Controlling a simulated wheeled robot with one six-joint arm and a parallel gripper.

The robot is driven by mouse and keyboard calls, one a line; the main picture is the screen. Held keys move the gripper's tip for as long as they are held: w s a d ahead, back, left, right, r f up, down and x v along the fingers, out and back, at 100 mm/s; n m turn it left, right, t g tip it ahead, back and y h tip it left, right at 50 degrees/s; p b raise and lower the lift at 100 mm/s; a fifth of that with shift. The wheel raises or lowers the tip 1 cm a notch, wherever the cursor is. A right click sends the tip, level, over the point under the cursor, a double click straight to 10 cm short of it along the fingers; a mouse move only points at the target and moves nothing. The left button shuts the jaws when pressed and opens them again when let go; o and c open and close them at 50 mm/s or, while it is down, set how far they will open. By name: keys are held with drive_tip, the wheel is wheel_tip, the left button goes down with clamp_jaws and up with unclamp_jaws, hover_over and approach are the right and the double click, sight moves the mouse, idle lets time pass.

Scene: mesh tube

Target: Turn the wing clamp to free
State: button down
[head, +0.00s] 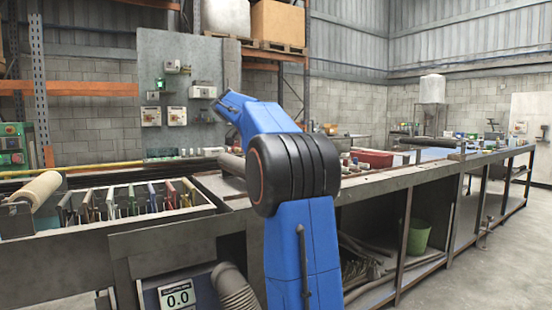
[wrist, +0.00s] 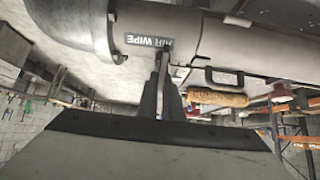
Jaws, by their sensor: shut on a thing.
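In the wrist view my gripper (wrist: 163,68) is shut, its two dark fingers close together. The fingertips meet a small dark part just beside the "AIR WIPE" label (wrist: 150,42), on a large pale grey cylindrical body. This small part is the wing clamp as far as I can tell; the fingers hide most of it, and its turn angle cannot be read. In the head view my blue arm hides my gripper and the clamp.
In the wrist view a black handle (wrist: 224,78) and a tan roll (wrist: 216,98) lie right of the fingers. In the head view a slotted rack (head: 130,203) stands left of my arm, with a long metal bench (head: 420,170) and green bucket (head: 418,238) to the right.

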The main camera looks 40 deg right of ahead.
drive_tip(key=c, duration=1.9)
unclamp_jaws()
drive_tip(key=v, duration=1.7)
drive_tip(key=shift+w+a+r, duration=0.1)
drive_tip(key=shift+a+r, duration=0.05)
